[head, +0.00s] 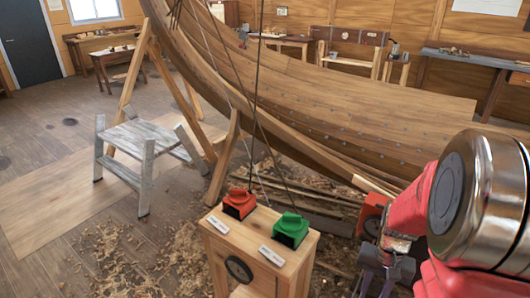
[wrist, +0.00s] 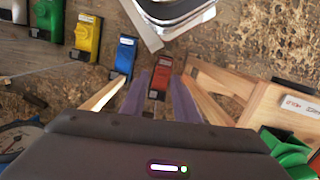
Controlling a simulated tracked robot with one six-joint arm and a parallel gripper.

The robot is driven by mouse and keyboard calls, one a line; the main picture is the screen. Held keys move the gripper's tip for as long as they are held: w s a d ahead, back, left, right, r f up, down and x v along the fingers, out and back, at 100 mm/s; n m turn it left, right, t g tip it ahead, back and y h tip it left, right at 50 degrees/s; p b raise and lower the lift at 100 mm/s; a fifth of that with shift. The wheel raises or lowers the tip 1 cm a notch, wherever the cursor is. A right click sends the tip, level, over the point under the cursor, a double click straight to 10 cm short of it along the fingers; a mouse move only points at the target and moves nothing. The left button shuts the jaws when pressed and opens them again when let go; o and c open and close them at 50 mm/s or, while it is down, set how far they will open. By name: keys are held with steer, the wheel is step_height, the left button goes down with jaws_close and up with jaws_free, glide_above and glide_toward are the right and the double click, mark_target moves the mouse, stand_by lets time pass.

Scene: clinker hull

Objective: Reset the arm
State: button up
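My gripper (head: 378,278) hangs low at the right of the head view, beside the wooden stand. In the wrist view its two purple fingers (wrist: 160,100) are spread apart. A small red block-like thing (wrist: 160,82) with a white label shows between them. A gap seems to show on each side of it, but whether a finger touches it I cannot tell. My arm's red and metal links fill the right of the head view.
A wooden stand (head: 222,238) carries a red switch (head: 238,203) and a green switch (head: 290,229). Blue (wrist: 123,55), yellow (wrist: 87,38) and green (wrist: 46,18) pieces line up left of the red one. The wooden hull (head: 330,100) rises behind. A grey step stool (head: 142,140) stands left.

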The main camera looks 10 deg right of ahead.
steer(key=s+a+r+n+t, duration=0.1)
steer(key=a+r+n+t, duration=0.2)
steer(key=a+r, duration=0.7)
steer(key=s+a+r+n+t, duration=0.2)
steer(key=a+r+n+t, duration=0.1)
steer(key=a+r, duration=0.7)
steer(key=shift+s+a+r+n+t+h, duration=0.15)
steer(key=shift+s+r+n+t+h, duration=0.2)
steer(key=shift+r+n, duration=0.6)
steer(key=shift+o, duration=0.6)
